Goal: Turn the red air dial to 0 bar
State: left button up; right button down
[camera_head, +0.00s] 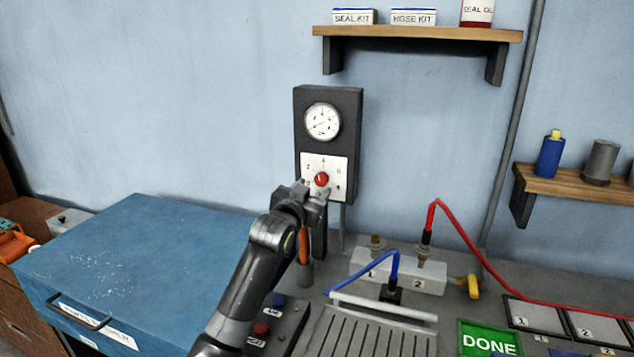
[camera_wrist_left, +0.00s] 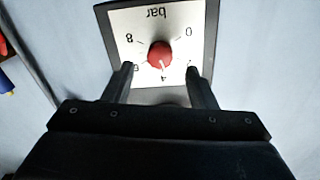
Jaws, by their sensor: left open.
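The red air dial (camera_head: 321,179) is a round knob on a white plate, below a round pressure gauge (camera_head: 323,122) on a dark wall panel (camera_head: 355,105). In the left wrist view the dial (camera_wrist_left: 160,53) shows upside down, its white pointer mark at or near the 4. The 0 and 8 flank the word bar. My left gripper (camera_head: 312,192) is in front of the plate, just below the dial. In the left wrist view its open fingers (camera_wrist_left: 160,76) stand either side of the dial's line; I cannot tell whether they touch it. My right gripper is not in view.
A blue toolbox (camera_head: 140,250) stands left of the panel. A white valve block (camera_head: 400,272) with red and blue hoses sits right on the bench. A green DONE button (camera_head: 488,340) is at the front. Wall shelves (camera_head: 420,34) hang above and at right.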

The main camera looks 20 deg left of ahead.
aim_at(320, 181)
pick_arm(q)
jog(key=shift+w+d, duration=0.1)
jog(key=shift+w, duration=1.7)
jog(key=shift+c, duration=0.2)
jog(key=shift+p, duration=0.3)
jog(key=c, duration=0.9)
